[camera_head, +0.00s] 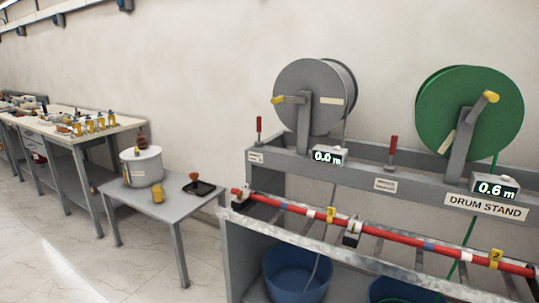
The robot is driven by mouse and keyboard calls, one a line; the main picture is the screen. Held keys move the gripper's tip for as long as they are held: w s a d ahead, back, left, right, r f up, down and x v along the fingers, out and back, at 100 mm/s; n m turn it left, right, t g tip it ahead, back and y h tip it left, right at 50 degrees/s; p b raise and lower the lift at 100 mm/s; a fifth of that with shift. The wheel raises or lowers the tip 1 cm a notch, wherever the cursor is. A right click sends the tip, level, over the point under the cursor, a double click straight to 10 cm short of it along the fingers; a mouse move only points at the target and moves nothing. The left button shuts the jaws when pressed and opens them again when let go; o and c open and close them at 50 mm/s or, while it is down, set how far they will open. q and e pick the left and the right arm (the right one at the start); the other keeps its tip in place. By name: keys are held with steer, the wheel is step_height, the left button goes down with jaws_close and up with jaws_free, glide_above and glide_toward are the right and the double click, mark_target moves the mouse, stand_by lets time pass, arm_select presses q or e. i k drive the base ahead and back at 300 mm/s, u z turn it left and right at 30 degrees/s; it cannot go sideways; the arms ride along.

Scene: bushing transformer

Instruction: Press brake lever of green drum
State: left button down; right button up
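The green drum (443,108) is mounted upright on the drum stand at the right. A red-handled lever (393,148) stands upright on the stand's rail, left of the green drum. A second red-handled lever (259,127) stands left of the grey drum (311,95). A counter (495,187) below the green drum reads 0.6 m, and a green cable hangs down from that drum. The grey drum's counter (327,156) reads 0.0 m. Neither of my grippers is in view.
A red bar (385,236) with yellow tags crosses the front of the stand. Blue tubs (297,274) stand below it. A small grey table (174,208) holds a white cylindrical unit (142,168). A long workbench (75,155) stands at the left. Floor at the lower left is clear.

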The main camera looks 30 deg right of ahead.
mark_target(394, 139)
steer(key=z, duration=0.85)
steer(key=i, duration=0.9)
steer(key=z, duration=1.25)
steer(key=i, duration=0.55)
steer(key=z, duration=0.3)
